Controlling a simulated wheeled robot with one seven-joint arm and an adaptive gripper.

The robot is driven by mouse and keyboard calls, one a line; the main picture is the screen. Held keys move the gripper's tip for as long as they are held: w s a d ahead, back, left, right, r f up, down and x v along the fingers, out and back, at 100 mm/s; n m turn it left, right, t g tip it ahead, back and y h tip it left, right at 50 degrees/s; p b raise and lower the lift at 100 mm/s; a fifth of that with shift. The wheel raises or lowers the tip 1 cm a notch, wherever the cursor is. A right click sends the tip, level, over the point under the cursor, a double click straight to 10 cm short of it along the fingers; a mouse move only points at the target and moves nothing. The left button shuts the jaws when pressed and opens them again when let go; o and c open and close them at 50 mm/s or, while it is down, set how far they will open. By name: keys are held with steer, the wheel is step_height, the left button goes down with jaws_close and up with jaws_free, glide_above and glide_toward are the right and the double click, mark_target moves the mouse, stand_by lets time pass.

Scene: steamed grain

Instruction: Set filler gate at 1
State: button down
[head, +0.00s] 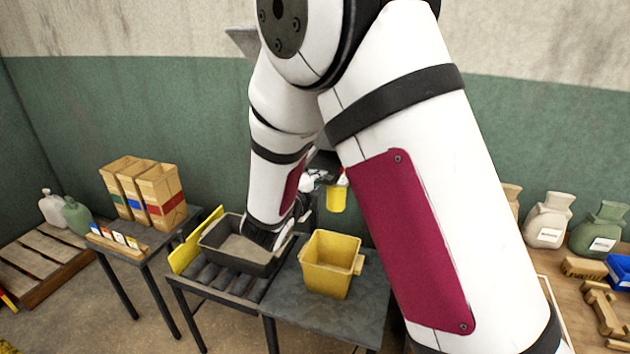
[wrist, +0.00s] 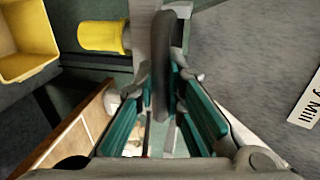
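In the wrist view my gripper (wrist: 165,82) has its teal-padded fingers drawn together on either side of a dark grey handle (wrist: 162,50). Both fingertips appear to touch the handle, which I take for the filler gate's lever. A yellow cylindrical spout (wrist: 100,36) is beside the handle, and shows in the head view (head: 337,198) above the table. My arm hides the gripper, the handle and most of the filler in the head view. No gate scale or number is readable, so the gate's setting cannot be told.
A yellow bin (head: 328,268) stands below the spout. A grey tray of grain (head: 215,250) sits on rollers to its left, close under my wrist. A partly readable "Mill" label (wrist: 308,102) is at the wrist view's right. Sacks (head: 548,222) stand on the right-hand table.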

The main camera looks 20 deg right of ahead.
steer(key=shift+s, duration=0.1)
steer(key=shift+p+v, duration=0.45)
steer(key=shift+v, duration=0.5)
steer(key=c, duration=1.6)
jaws_free()
steer(key=shift+f, duration=0.25)
steer(key=shift+c, duration=0.2)
steer(key=shift+a, duration=0.1)
steer(key=v, duration=1.2)
